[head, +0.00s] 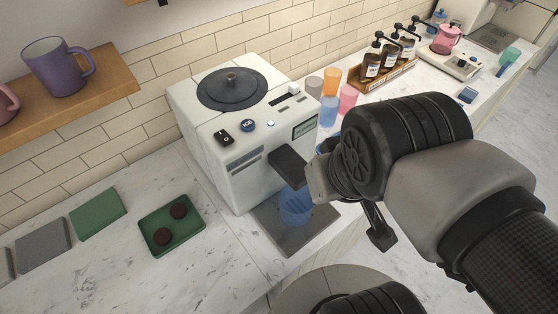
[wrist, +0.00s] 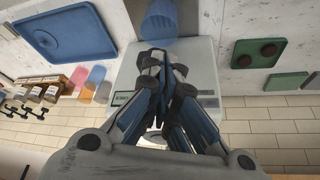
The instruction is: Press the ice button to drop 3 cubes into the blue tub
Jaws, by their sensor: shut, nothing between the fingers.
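The white ice machine (head: 245,165) stands on the counter against the tiled wall. Its round dark-blue ICE button (head: 247,125) is on the sloped front panel, between a black switch (head: 223,138) and a small pale button (head: 270,123). The translucent blue tub (head: 296,207) stands upright below the dark spout (head: 288,165); I cannot make out cubes in it. In the wrist view, my gripper (wrist: 162,62) is shut and empty above the machine's front, with the tub (wrist: 160,20) beyond its tips. My fingers hide the ICE button there. In the head view my wrist hides most of the gripper.
A green tray (head: 160,241) with two dark discs lies left of the machine. Coloured cups (head: 348,98) and a rack of pump bottles (head: 385,74) stand to its right. A wooden shelf (head: 105,92) with mugs is on the wall at left.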

